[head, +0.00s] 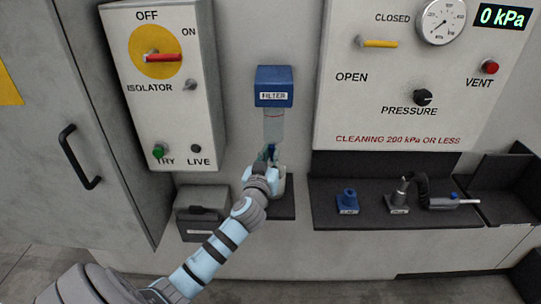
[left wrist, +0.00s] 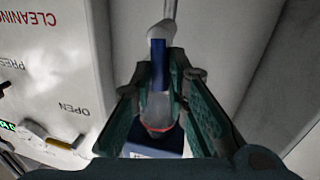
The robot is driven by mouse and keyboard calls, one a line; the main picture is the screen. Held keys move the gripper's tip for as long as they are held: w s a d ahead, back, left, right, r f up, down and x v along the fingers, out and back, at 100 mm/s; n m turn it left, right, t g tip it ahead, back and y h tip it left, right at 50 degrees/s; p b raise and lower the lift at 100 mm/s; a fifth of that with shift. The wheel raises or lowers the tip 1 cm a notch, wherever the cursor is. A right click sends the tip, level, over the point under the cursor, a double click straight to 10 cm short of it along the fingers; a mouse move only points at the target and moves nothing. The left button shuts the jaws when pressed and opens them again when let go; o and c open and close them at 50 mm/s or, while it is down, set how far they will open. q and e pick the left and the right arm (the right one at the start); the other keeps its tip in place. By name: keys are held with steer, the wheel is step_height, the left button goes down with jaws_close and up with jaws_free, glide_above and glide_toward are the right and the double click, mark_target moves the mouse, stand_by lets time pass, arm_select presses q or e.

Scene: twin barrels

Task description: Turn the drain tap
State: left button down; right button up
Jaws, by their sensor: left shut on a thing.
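The filter (head: 273,88) is a blue block on the wall with a clear bowl (head: 273,125) hanging below it. The blue drain tap (left wrist: 158,66) is at the bowl's lower end and shows between my fingers in the left wrist view. My left gripper (left wrist: 160,75) is shut on the drain tap; in the head view my left gripper (head: 267,156) partly hides it. A pale cup (head: 281,182) stands below the bowl, partly behind my gripper. My right gripper is not in view.
The isolator panel (head: 160,115) is left of the filter and the pressure panel (head: 335,110) is right of it. A dark shelf (head: 370,222) holds a blue part (head: 347,202) and a tool (head: 455,201). A grey box (head: 203,222) sits lower left.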

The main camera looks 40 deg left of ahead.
arm_select(q)
steer(key=shift+w+d+r+m+p, duration=0.1)
steer(key=shift+w+m+p, duration=0.05)
steer(key=shift+m+p, duration=0.4)
steer(key=c, duration=1.6)
jaws_free()
steer(key=shift+o, duration=0.2)
steer(key=v, duration=1.2)
steer(key=shift+r, duration=0.1)
